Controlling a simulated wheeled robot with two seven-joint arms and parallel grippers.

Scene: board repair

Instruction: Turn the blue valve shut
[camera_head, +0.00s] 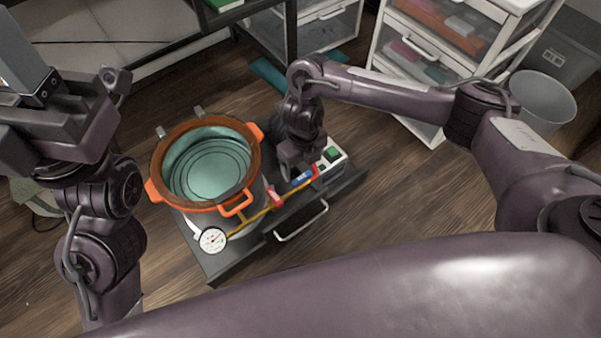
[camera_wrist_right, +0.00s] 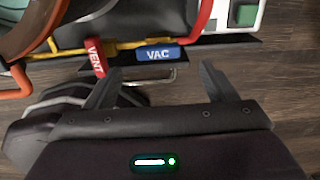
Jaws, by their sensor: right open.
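The blue valve handle (camera_head: 302,178), marked VAC in the right wrist view (camera_wrist_right: 158,54), lies lengthwise in line with the pipe. The red VENT handle (camera_wrist_right: 95,58) to its left sits crosswise to the yellow pipe (camera_wrist_right: 123,45); it also shows in the head view (camera_head: 275,195). My right gripper (camera_head: 298,166) is over the cart at the blue handle. In the right wrist view its fingers (camera_wrist_right: 160,73) are spread, with the handle just beyond the tips and nothing between them. My left gripper (camera_head: 65,90) is raised at the far left, away from the valves; its jaw opening is unclear.
An orange-rimmed pot (camera_head: 250,165) with teal inside stands left of the valves. A white dial gauge (camera_head: 212,240) is at the pipe's left end. A box with a green switch (camera_head: 332,154) is at the right. Drawers (camera_head: 430,50) and a bin (camera_head: 541,100) stand behind.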

